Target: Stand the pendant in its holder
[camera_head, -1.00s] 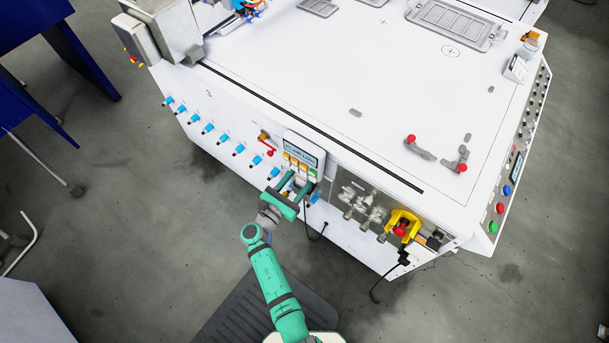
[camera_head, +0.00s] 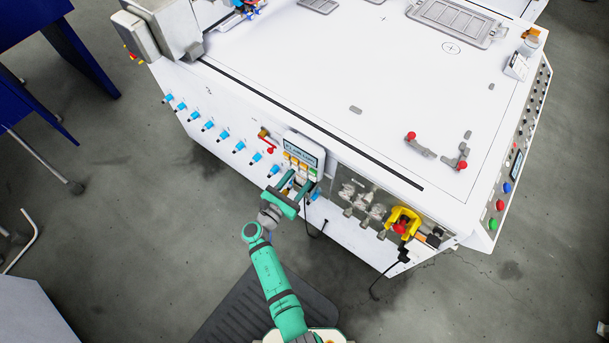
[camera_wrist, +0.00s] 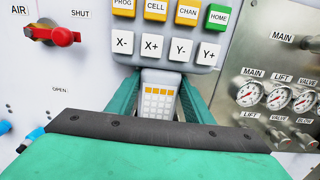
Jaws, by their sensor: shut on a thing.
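The pendant (camera_wrist: 159,95) is a small pale grey handset with orange and white keys, seen in the wrist view. My gripper (camera_wrist: 159,88) is shut on it, with a green finger on each side. The pendant looks upright, close below the lower edge of the panel of large keys; I cannot tell whether it touches anything there. Its lower part is hidden behind my gripper's body. In the head view my gripper (camera_head: 298,188) is at the cabinet's front face, below the display panel, and mostly covers the pendant. I cannot make out the holder for certain.
The key panel (camera_wrist: 165,28) stands out just above the pendant. A red valve handle (camera_wrist: 58,36) is at left and pressure gauges (camera_wrist: 278,97) at right. A yellow bracket with a red knob (camera_head: 403,222) and blue fittings (camera_head: 222,136) line the cabinet front. The white tabletop (camera_head: 300,60) is mostly clear.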

